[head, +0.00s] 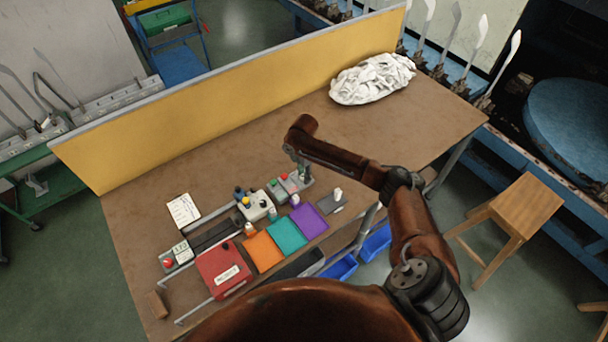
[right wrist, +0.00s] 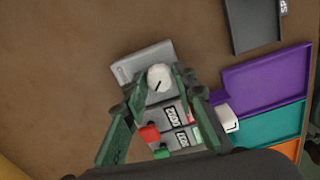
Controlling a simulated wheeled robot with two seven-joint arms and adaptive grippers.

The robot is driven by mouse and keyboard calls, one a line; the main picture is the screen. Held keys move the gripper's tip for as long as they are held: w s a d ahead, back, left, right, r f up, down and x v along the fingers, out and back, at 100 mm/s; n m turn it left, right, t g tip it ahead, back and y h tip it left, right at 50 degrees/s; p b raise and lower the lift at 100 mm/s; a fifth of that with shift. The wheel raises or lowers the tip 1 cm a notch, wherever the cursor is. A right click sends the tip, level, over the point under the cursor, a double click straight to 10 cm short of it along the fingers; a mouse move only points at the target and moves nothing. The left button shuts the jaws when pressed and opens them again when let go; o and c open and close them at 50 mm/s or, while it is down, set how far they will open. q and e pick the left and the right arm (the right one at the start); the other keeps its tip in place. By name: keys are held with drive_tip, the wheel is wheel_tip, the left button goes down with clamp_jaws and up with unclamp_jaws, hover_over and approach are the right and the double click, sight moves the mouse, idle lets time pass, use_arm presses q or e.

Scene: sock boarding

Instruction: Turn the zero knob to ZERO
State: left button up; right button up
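The zero knob (right wrist: 158,78) is a round white dial with a dark pointer line, on a small grey box (right wrist: 130,69) in the right wrist view. The pointer slants toward the upper right there. I cannot tell whether it lines up with ZERO. My right gripper (right wrist: 152,92) is open above the box, its dark green fingers on either side of the knob. I cannot tell whether they touch it. In the head view my right gripper (head: 299,169) hangs over the right end of the device row and hides the knob. My left gripper is not in view.
Red (right wrist: 149,133) and green (right wrist: 162,153) buttons and small labels sit close to the knob. Purple (head: 308,221), teal (head: 287,236) and orange (head: 262,251) trays lie in front. A red box (head: 222,271) stands left. The tabletop behind is clear up to a white heap (head: 372,79).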

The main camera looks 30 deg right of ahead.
drive_tip(key=c, duration=0.3)
clamp_jaws()
drive_tip(key=shift+p, duration=0.45)
drive_tip(key=m+p, duration=0.8)
drive_tip(key=p, duration=0.2)
drive_tip(key=shift+r, duration=0.2)
drive_tip(key=m+p, duration=0.3)
drive_tip(key=m, duration=0.2)
drive_tip(key=m+p, duration=0.2)
drive_tip(key=m, duration=0.1)
drive_tip(key=shift+f, duration=0.1)
use_arm(q)
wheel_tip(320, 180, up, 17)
drive_tip(key=p, duration=0.1)
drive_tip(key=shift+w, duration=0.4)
use_arm(e)
drive_tip(key=shift+m, duration=1)
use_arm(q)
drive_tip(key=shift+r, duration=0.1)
use_arm(e)
drive_tip(key=shift+w, duration=0.1)
